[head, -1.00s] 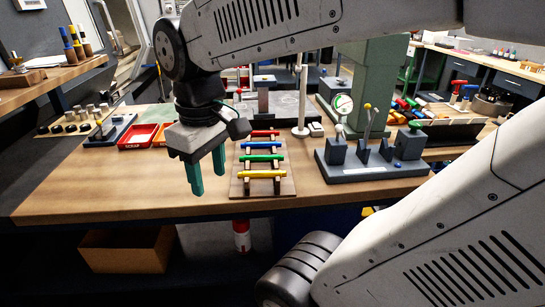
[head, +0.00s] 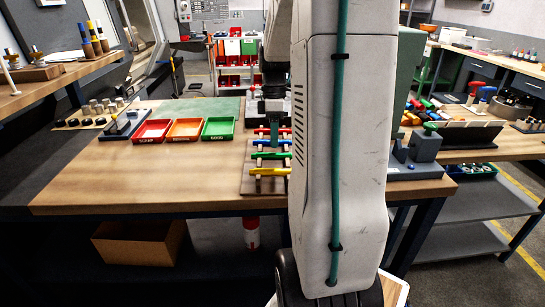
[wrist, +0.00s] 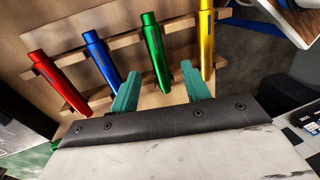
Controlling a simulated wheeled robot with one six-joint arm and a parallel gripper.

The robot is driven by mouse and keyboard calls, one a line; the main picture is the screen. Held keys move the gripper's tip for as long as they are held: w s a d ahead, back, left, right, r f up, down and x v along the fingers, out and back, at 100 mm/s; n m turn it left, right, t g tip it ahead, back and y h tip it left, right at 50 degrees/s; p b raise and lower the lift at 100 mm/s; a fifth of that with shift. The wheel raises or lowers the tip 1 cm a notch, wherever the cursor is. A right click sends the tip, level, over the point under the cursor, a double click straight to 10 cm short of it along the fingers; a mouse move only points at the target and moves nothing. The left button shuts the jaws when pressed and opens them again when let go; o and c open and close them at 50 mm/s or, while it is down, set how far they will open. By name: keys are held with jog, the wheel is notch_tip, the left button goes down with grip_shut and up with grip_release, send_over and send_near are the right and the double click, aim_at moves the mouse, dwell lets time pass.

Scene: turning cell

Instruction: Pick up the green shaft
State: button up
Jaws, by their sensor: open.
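The green shaft (head: 271,156) lies across a wooden rack (head: 247,180) on the bench, between the blue shaft (head: 270,143) and the yellow shaft (head: 270,171). The red shaft (head: 264,131) lies behind the blue one. My arm hides the right side of the rack in the head view. In the wrist view, the green shaft (wrist: 155,50) shows ahead, with its near end in the gap between the two teal fingers. My gripper (wrist: 160,86) is open and empty; I cannot tell its exact distance from the shaft.
Red, orange and green trays (head: 184,130) stand to the left of the rack. A grey fixture (head: 416,155) stands to the right, partly behind my arm. The front left of the bench top is bare.

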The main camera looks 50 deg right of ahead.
aim_at(273, 156)
jog(key=f, duration=0.4)
jog(key=shift+s+a+f, duration=0.2)
jog(key=shift+s+f, duration=0.05)
jog(key=shift+f, duration=0.15)
grip_shut()
jog(key=shift+r, duration=0.15)
